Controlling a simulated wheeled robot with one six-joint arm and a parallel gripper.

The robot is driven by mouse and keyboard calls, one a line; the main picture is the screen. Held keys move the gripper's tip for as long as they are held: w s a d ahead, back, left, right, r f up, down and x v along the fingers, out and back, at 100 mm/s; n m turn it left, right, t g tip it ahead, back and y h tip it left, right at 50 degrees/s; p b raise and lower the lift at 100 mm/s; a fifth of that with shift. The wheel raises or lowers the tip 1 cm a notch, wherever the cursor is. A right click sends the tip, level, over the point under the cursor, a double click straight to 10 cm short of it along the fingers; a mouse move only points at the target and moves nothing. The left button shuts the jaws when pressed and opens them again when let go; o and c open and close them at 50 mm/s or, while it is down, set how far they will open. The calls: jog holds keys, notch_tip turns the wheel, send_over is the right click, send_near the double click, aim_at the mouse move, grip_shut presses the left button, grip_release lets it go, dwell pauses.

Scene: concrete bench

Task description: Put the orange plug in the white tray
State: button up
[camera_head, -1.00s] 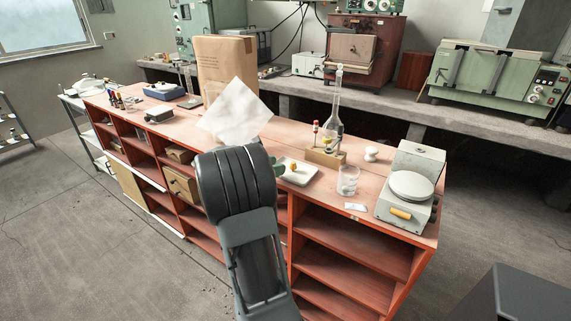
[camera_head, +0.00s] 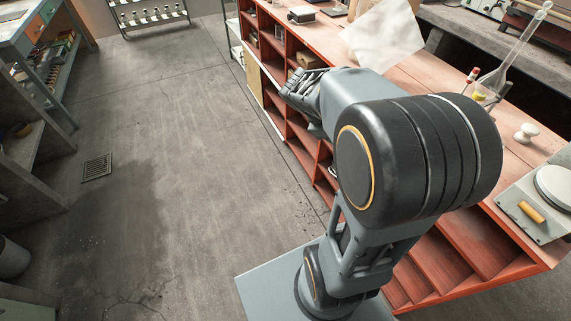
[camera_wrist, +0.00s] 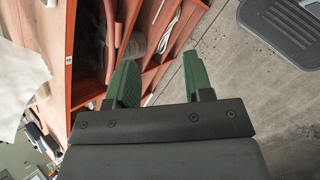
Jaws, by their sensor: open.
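My gripper (camera_wrist: 162,80) shows in the wrist view with its two green fingers spread apart and nothing between them. It hangs beside the red bench's open shelves, off the floor. In the head view my arm covers the part of the bench where the white tray stood, so the white tray is hidden now. No orange plug can be made out for sure now. An orange cylinder (camera_head: 531,211) lies on the front of the pale balance at the right edge; I cannot tell whether it is the plug.
The red bench (camera_head: 510,160) carries a glass flask (camera_head: 493,78), a white knobbed piece (camera_head: 525,133) and the balance (camera_head: 545,190). A whitish sheet (camera_head: 382,32) stands at the back. Open concrete floor (camera_head: 190,150) lies left, with a drain grate (camera_head: 97,167).

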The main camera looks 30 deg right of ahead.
jog(key=s+a+m+t+y, duration=0.1)
jog(key=a+m+t+y, duration=0.1)
jog(key=a, duration=0.7)
jog(key=s+a+f+m+t+y, duration=0.1)
jog(key=s+a+m+t+y, duration=0.1)
jog(key=a+m+y, duration=0.3)
jog(key=shift+s+a+f+t+y, duration=0.25)
jog(key=shift+a+t+y, duration=0.2)
jog(key=shift+a, duration=1.6)
